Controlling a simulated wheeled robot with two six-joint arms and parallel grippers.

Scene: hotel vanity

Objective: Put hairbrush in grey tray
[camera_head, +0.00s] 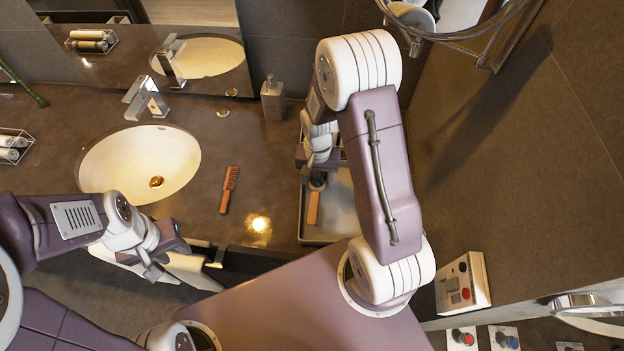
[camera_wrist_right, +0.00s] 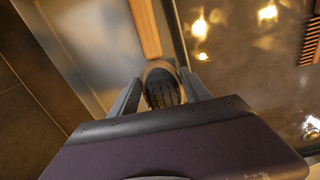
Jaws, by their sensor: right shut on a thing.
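The hairbrush (camera_head: 313,207) has a tan wooden handle and a dark bristled head. My right gripper (camera_head: 318,178) is shut on its head, with the handle pointing toward the front of the counter. In the right wrist view the bristled head (camera_wrist_right: 162,88) sits between the two fingers and the handle extends up the picture. The brush is over the grey tray (camera_head: 343,238), at its left side; whether it touches the tray floor I cannot tell. The tray's grey floor also shows in the right wrist view (camera_wrist_right: 92,40). My left gripper (camera_head: 152,268) is by the counter's front edge, away from the brush.
A brown comb (camera_head: 229,190) lies on the counter left of the tray. A white sink (camera_head: 140,163) with a metal faucet (camera_head: 146,98) is further left. A grey soap bottle (camera_head: 272,98) stands at the back. A wall rises right of the tray.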

